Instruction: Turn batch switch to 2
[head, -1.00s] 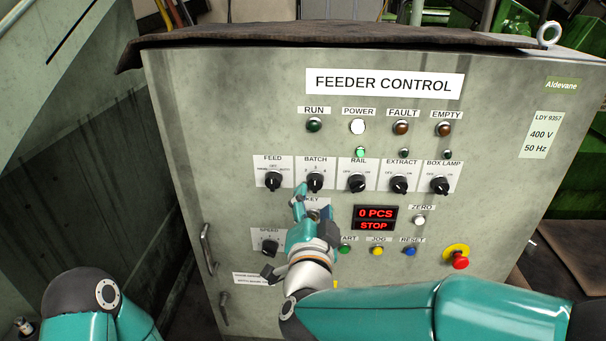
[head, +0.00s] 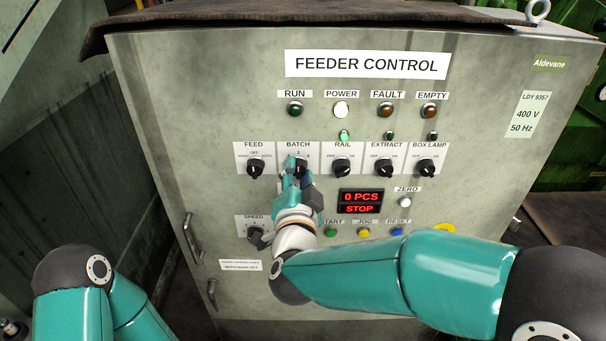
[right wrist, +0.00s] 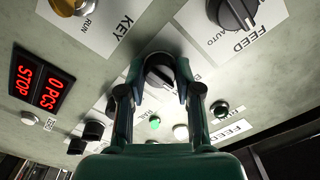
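The batch switch (head: 303,167) is a black rotary knob with a white mark under the BATCH label, in the upper switch row of the grey feeder control panel. My right gripper (head: 295,167) is at this knob and partly covers it in the head view. In the right wrist view the batch switch (right wrist: 159,71) sits between the two fingertips of my right gripper (right wrist: 161,82), one on each side. The fingers are apart; I cannot tell whether they touch the knob. The number it points to is not readable. My left gripper is out of view; only my left arm shows.
The feed switch (head: 254,168) is just left of the batch switch and the rail switch (head: 342,168) just right. Below are the red display (head: 360,202) reading 0 PCS STOP and several push buttons. My right forearm covers part of the emergency stop (head: 445,229).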

